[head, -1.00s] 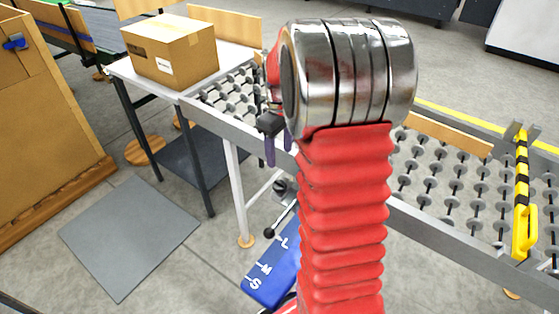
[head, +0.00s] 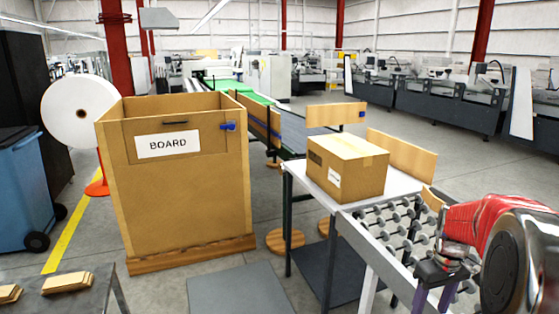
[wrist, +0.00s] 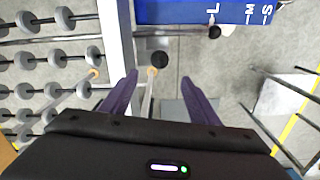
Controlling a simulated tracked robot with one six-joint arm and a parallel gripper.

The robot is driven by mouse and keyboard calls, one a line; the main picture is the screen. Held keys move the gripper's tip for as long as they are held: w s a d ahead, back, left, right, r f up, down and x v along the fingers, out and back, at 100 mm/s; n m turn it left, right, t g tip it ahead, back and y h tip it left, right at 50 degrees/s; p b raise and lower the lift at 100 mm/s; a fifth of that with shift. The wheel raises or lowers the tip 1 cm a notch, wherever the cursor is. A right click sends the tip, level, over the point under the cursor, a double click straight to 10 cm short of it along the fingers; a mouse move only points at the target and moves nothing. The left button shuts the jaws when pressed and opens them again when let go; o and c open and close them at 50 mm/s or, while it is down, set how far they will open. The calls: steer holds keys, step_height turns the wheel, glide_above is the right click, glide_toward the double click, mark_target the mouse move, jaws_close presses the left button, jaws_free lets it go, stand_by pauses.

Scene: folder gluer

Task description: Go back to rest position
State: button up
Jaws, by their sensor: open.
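My gripper (head: 434,298) is at the lower right of the head view, beside the near edge of the roller conveyor, with my red arm behind it. In the wrist view my gripper (wrist: 152,92) points down with its two purple fingers spread apart and nothing between them. Below the fingers are the conveyor's pale side rail (wrist: 116,45), a black round knob (wrist: 159,59) and the grey floor. A blue panel lettered L, M, S (wrist: 190,11) shows at the top of the wrist view.
A closed cardboard box (head: 347,168) sits on the table at the end of the roller conveyor (head: 388,228). A large bin marked BOARD (head: 183,205) stands left of it. A blue wheeled bin (head: 28,190) is at far left. Open floor lies around the grey mat (head: 243,293).

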steer(key=s+a+r+t, duration=0.2)
steer(key=s+a+r, duration=0.2)
steer(key=s+a, duration=0.2)
steer(key=s+a+r+m+t, duration=0.1)
steer(key=s+a+r, duration=0.3)
steer(key=a, duration=0.6)
steer(key=s+a+r+t, duration=0.2)
steer(key=s+a+r, duration=0.2)
steer(key=s+a, duration=0.4)
steer(key=shift+s+m+t, duration=0.3)
steer(key=shift+s+m, duration=0.05)
steer(key=shift+m, duration=0.05)
steer(key=shift+c, duration=0.6)
